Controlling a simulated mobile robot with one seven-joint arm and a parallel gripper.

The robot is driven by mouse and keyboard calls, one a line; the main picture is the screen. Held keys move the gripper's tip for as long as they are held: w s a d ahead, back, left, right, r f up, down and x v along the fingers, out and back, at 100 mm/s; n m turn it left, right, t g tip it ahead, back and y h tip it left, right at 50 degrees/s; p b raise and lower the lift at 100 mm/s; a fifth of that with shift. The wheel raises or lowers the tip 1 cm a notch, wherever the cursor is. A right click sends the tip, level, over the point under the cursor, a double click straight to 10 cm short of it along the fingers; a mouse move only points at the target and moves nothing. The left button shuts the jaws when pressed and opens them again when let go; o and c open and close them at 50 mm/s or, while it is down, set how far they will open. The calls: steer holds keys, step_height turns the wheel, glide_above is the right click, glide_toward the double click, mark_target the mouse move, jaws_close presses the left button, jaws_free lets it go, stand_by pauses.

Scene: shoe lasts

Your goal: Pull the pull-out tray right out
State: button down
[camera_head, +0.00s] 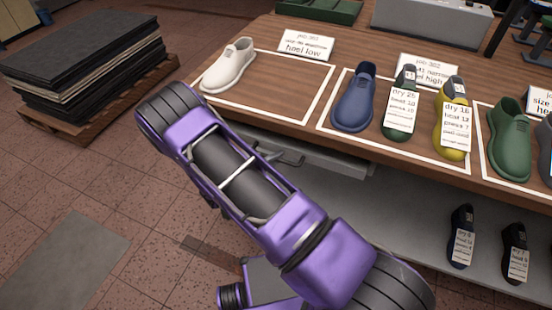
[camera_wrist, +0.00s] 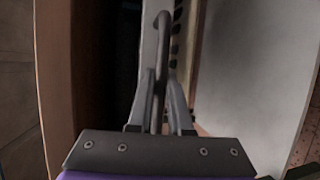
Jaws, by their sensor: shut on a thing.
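The pull-out tray (camera_head: 335,161) is a pale grey unit under the front edge of the table, with a grey bar handle (camera_head: 284,158) on its front. My purple arm covers its left part in the head view. In the wrist view the tray's front (camera_wrist: 149,55) is a narrow light strip, and the handle (camera_wrist: 162,28) stands out from it. My gripper (camera_wrist: 160,88) is shut on the handle, one finger on each side of the bar. In the head view my fingers are hidden behind the arm. I cannot tell how far out the tray is.
The wooden table (camera_head: 275,110) carries several shoes and lasts with labels. A grey lower shelf (camera_head: 390,215) holds dark tagged shoes. A stack of dark sheets (camera_head: 85,65) lies on a pallet at left. The tiled floor (camera_head: 70,180) in front is mostly clear.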

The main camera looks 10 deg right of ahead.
stand_by(0.7)
steer(key=s+a+b, duration=0.2)
steer(key=s+a, duration=0.7)
steer(key=s, duration=0.4)
steer(key=s+a+b, duration=0.3)
steer(key=s+a, duration=0.6)
steer(key=s, duration=0.3)
steer(key=shift+s+a, duration=0.35)
steer(key=c, duration=0.8)
jaws_free()
steer(key=shift+c, duration=0.2)
steer(key=v, duration=1.7)
